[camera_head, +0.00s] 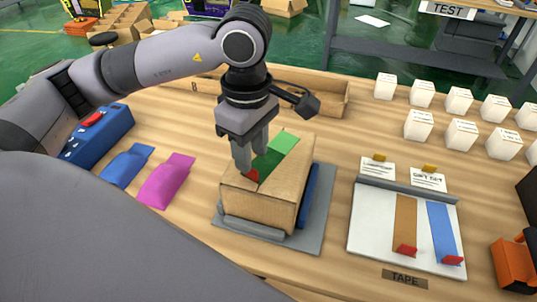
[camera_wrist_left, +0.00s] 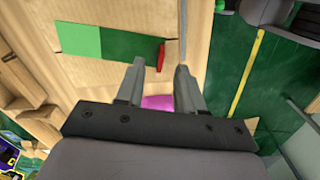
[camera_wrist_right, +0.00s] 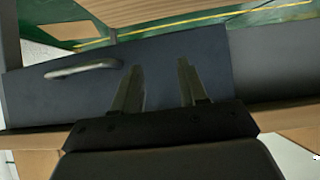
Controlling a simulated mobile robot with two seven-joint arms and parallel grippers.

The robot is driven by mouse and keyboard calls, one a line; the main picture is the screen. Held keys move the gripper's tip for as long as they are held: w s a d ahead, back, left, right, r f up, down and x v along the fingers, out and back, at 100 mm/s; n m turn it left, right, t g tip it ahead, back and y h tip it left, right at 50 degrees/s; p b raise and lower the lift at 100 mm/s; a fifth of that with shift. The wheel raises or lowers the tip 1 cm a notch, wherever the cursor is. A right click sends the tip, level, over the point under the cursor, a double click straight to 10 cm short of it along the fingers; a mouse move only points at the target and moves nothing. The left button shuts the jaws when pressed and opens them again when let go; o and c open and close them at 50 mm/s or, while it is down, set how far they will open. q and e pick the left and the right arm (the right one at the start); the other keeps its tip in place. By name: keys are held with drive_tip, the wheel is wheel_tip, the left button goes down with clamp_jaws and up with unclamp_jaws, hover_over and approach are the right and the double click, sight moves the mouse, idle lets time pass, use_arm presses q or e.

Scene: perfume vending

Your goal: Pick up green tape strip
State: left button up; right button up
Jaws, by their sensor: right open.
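The green tape strip (camera_head: 272,158) lies along the top of a cardboard box (camera_head: 262,205), light green at its far end and darker toward the near end. Its red tab (camera_head: 250,176) is at the near end. In the left wrist view, the strip (camera_wrist_left: 110,43) runs left from the red tab (camera_wrist_left: 161,57). My left gripper (camera_head: 250,168) points down at the tab end, fingers apart. In its wrist view, the tab appears between the fingertips (camera_wrist_left: 160,66); contact cannot be told. My right gripper (camera_wrist_right: 159,64) is open and empty, out of the head view.
The box stands on a grey fixture (camera_head: 315,232). A white tape board (camera_head: 375,235) at right bears brown (camera_head: 405,220) and blue (camera_head: 440,230) strips. Pink (camera_head: 165,182) and blue (camera_head: 126,165) pouches lie left. Several white cartons (camera_head: 419,125) stand behind right.

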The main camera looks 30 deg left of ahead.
use_arm(q)
drive_tip(key=f, duration=0.2)
drive_tip(key=shift+s+a+f, duration=0.15)
drive_tip(key=shift+a+f, duration=0.1)
drive_tip(key=shift+f, duration=0.55)
clamp_jaws()
drive_tip(key=shift+r, duration=0.15)
